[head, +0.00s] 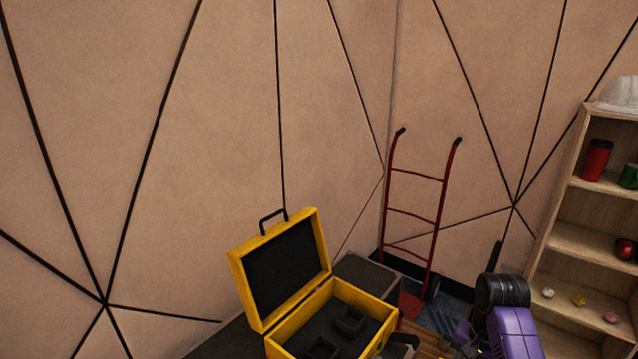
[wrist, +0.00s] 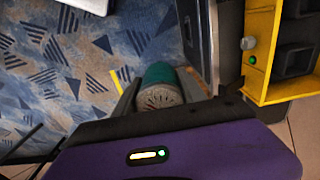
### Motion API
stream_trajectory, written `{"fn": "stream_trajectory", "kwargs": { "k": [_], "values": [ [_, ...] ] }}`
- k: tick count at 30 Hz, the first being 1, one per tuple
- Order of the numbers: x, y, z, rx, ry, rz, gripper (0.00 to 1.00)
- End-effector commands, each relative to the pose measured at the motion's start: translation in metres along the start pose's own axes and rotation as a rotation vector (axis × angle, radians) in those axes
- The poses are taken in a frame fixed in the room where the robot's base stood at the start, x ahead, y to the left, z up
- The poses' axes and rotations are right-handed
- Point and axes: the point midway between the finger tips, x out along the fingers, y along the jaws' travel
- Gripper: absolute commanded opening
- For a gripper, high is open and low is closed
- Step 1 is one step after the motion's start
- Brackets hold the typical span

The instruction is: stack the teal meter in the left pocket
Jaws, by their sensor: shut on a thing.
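The teal meter (wrist: 160,78) is a round teal body with a grey, slotted end, seen in the wrist view. My gripper (wrist: 162,92) is shut on it, with a finger on each side. The yellow case (head: 285,330) stands open at the bottom of the head view, its lid tilted up. Its black foam has two visible square pockets, one nearer and to the left (head: 322,347) and one farther and to the right (head: 349,320); both look empty. In the wrist view the case (wrist: 262,45) is to the right of the meter, apart from it.
A dark box (head: 365,272) stands behind the case. A red hand truck (head: 414,213) leans in the corner. A wooden shelf (head: 575,240) with cups and small items stands at the right. Blue patterned carpet (wrist: 60,75) lies below the gripper.

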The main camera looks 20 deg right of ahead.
Motion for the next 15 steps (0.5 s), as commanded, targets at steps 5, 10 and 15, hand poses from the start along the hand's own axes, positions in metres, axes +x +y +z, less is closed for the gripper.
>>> {"fn": "stream_trajectory", "kwargs": {
  "k": [5, 10, 15],
  "values": [
    [0.032, -0.037, 0.050, -0.339, -0.002, 0.000, 0.00],
    [0.067, -0.075, 0.117, -0.679, -0.003, 0.000, 0.00],
    [0.096, -0.098, 0.181, -0.889, -0.003, -0.001, 0.00]
  ]
}}
